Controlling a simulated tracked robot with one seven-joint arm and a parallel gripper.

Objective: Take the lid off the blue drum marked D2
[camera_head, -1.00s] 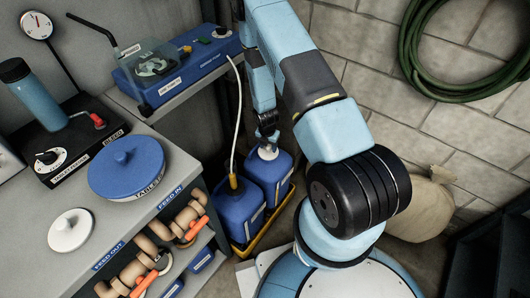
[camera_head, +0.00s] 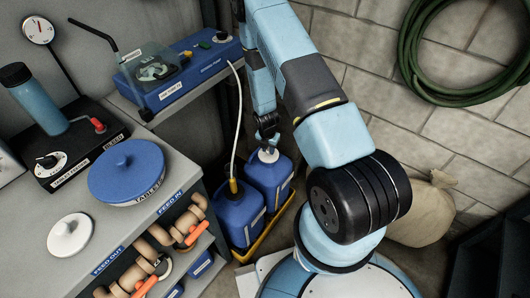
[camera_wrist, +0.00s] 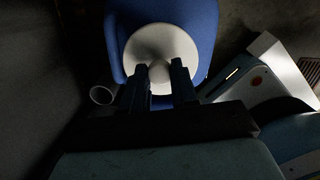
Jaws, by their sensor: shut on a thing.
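Two blue drums stand side by side in a yellow tray (camera_head: 250,252) on the floor, in the head view. The back right drum (camera_head: 268,178) has a pale round lid (camera_head: 268,155) on top. My gripper (camera_head: 267,138) is directly above this lid and shut on its knob. In the wrist view the pale lid (camera_wrist: 160,48) sits over the blue drum (camera_wrist: 205,20), with my gripper's fingers (camera_wrist: 160,76) on either side of the small knob. The front left drum (camera_head: 240,215) has a yellow fitting with a white hose. I cannot read a D2 mark on either drum.
A white hose (camera_head: 236,120) runs from the front left drum up to the blue pump (camera_head: 185,65), close left of my gripper. The bench (camera_head: 110,225) with a blue tub lid (camera_head: 126,170) and pipes stands left. A sack (camera_head: 422,210) lies right.

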